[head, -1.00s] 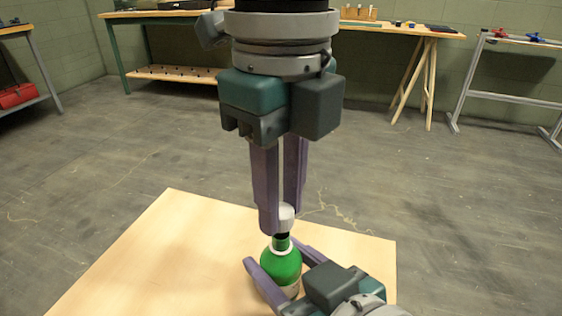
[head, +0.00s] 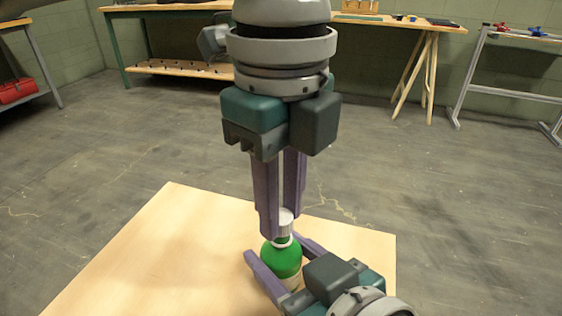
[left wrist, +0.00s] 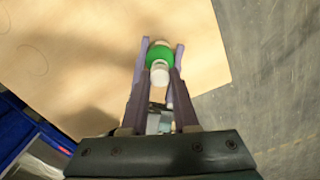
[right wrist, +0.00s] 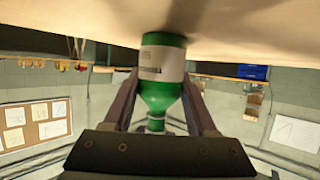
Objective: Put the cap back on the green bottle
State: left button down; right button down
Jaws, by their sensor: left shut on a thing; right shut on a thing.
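The green bottle (head: 284,262) stands upright on the light wooden table. My right gripper (head: 276,249) is shut around its body from the front right. The right wrist view shows the bottle (right wrist: 162,90) with its label between the fingers. My left gripper (head: 280,226) points straight down and is shut on the white cap (head: 285,216). The cap is over the bottle's neck, in line with it, and appears to touch or sit on it. The left wrist view shows the cap (left wrist: 160,72) against the green bottle (left wrist: 159,54). The fingers hide part of the neck, so I cannot tell whether the cap is seated.
The wooden table top (head: 140,250) is bare around the bottle, mostly to the left. Beyond it is open grey floor (head: 400,190). A workbench (head: 380,20) and a metal rack (head: 520,90) stand far back.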

pick_arm(q)
jog(key=shift+f, duration=0.65)
jog(key=c, duration=0.6)
grip_release()
notch_tip(320, 180, up, 12)
pick_arm(e)
jog(key=shift+c, duration=0.6)
grip_release()
pick_arm(q)
notch_tip(320, 180, up, 3)
jog(key=p, duration=0.2)
jog(key=shift+f+p, duration=0.2)
jog(key=shift+p, duration=0.15)
pick_arm(e)
jog(key=v, duration=1)
